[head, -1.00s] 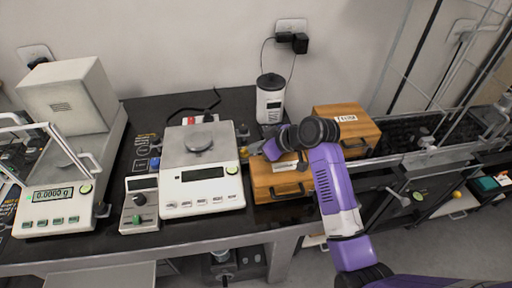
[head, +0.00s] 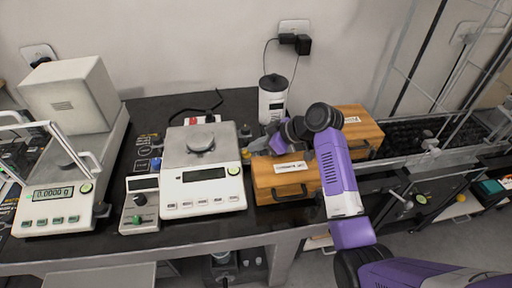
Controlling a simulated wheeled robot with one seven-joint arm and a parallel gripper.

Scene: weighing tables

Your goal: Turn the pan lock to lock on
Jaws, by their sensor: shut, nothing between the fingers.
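No legible label shows which part is the pan lock. My gripper (head: 262,146) is shut and empty, just right of the yellow knob, above the back of the front wooden box. My wrist partly hides its fingers, and I cannot tell whether it touches anything.
The front wooden box (head: 273,187) and another wooden box (head: 362,128) stand under and behind my arm. A white canister (head: 272,103) stands at the back by the wall. An analytical balance (head: 58,195) reading 0.0000 g is at the left. Bare black tabletop (head: 150,113) shows at the back.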

